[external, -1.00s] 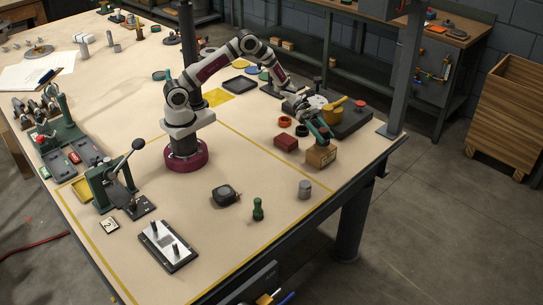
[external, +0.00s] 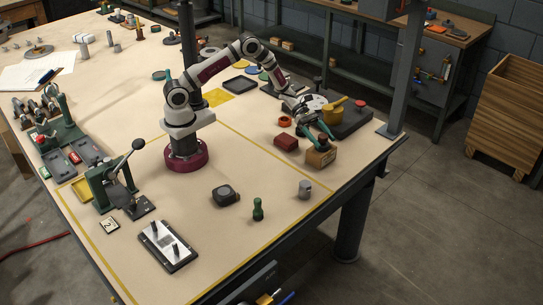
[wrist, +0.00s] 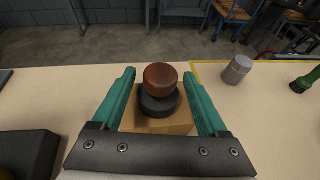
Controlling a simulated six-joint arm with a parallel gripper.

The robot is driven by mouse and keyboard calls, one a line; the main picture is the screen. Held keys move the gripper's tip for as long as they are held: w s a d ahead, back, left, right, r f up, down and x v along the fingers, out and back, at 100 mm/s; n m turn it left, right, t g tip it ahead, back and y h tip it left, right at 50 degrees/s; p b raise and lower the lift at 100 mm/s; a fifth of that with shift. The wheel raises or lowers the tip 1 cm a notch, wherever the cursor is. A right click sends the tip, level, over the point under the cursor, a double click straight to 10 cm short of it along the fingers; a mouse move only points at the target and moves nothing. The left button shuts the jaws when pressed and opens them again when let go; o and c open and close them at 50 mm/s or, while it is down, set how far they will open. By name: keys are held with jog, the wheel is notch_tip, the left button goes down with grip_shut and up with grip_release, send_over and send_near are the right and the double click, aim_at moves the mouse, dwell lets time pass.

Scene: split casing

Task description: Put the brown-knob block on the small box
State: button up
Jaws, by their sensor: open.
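The brown-knob block, a brown round knob on a dark round base, shows in the wrist view (wrist: 161,78). It rests upright on top of the small box, a tan cardboard-coloured box (wrist: 183,127). In the external view the small box (external: 320,158) stands near the table's right edge, with the block (external: 322,142) on it. My gripper (external: 322,134) is open, its green fingers spread on either side of the block with visible gaps in the wrist view. The box's lower part is hidden in the wrist view.
A dark red block (external: 286,143) lies just left of the small box, with an orange ring (external: 284,121) behind it. A dark platform with a yellow pot (external: 334,111) stands behind the gripper. A grey cylinder (external: 305,189) stands in front; table around it is clear.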

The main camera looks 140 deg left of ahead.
jog(key=v, duration=1.1)
jog(key=w+d+r+m+g+h, duration=0.1)
jog(key=d+r+m+g+h, duration=0.25)
jog(key=d+m, duration=0.7)
jog(key=w+d+r+m+g+h, duration=0.2)
jog(key=d+r+m+g, duration=0.35)
jog(key=d, duration=1.05)
jog(key=s+d+m+g+y, duration=0.2)
jog(key=s+d+m+g, duration=0.2)
jog(key=s+d+m, duration=0.4)
jog(key=s+r+m+y, duration=0.1)
jog(key=s+m+y, duration=0.6)
jog(key=m, duration=0.8)
jog(key=shift+s+a+r+m+g, duration=0.2)
jog(key=shift+s+m+g, duration=0.15)
jog(key=shift+s, duration=0.55)
